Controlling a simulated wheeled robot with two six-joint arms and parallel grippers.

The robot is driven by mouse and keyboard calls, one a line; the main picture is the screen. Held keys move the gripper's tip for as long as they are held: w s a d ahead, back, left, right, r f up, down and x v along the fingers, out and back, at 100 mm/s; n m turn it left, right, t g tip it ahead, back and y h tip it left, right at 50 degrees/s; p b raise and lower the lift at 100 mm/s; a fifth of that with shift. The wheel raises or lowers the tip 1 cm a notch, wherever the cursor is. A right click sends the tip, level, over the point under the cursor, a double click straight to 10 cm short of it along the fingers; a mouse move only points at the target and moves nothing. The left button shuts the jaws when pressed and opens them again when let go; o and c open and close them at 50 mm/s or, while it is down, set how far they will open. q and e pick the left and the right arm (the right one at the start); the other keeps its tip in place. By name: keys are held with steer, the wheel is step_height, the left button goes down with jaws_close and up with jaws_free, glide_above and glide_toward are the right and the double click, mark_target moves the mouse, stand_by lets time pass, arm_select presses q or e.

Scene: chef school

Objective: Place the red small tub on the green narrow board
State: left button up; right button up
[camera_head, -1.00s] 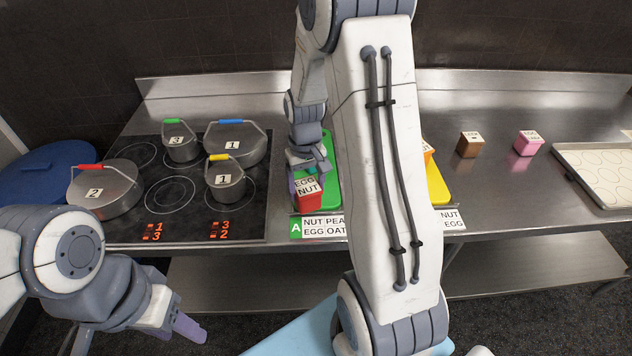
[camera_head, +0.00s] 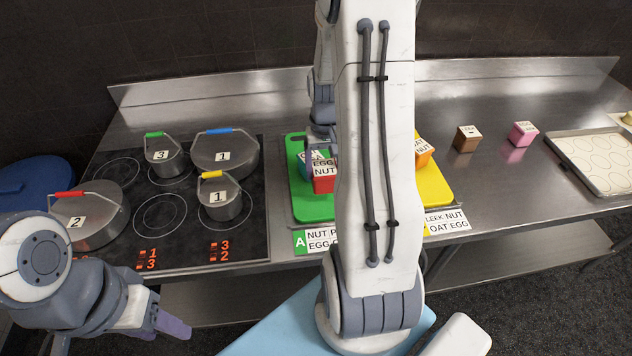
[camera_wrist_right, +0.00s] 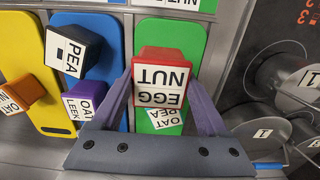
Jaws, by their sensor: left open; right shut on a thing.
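The red small tub (camera_head: 325,184), labelled EGG NUT, is between the fingers of my right gripper (camera_head: 322,158), which is shut on it. In the right wrist view the tub (camera_wrist_right: 162,58) is gripped from both sides by the purple fingers. The green narrow board (camera_head: 312,210) lies behind label A; the tub is over it, but I cannot tell if it touches. A teal tub (camera_head: 303,158) labelled OAT PEA is on the same board, close beside the red one. My left gripper (camera_head: 172,326) is open and empty at lower left.
A yellow board (camera_head: 434,190) with an orange tub (camera_head: 424,153) lies to the right. The right wrist view shows a blue board (camera_wrist_right: 85,32) between them, with black (camera_wrist_right: 72,48) and purple (camera_wrist_right: 90,100) tubs. Several pots stand on the hob (camera_head: 160,216) at left.

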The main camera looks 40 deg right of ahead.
mark_target(317, 185)
steer(key=shift+w+a+f, duration=0.1)
steer(key=shift+a+f, duration=0.15)
steer(key=shift+a, duration=0.2)
steer(key=shift+w+a+f, duration=0.1)
steer(key=shift+a+f, duration=0.15)
steer(key=shift+a, duration=0.2)
steer(key=shift+a+f, duration=0.1)
steer(key=shift+f, duration=0.25)
step_height(317, 185, down, 3)
steer(key=shift+f+p, duration=0.1)
steer(key=shift+p, duration=0.55)
steer(key=shift+f, duration=0.15)
steer(key=shift+f, duration=0.2)
steer(key=o, duration=1.5)
steer(key=shift+r, duration=0.1)
steer(key=shift+r, duration=0.1)
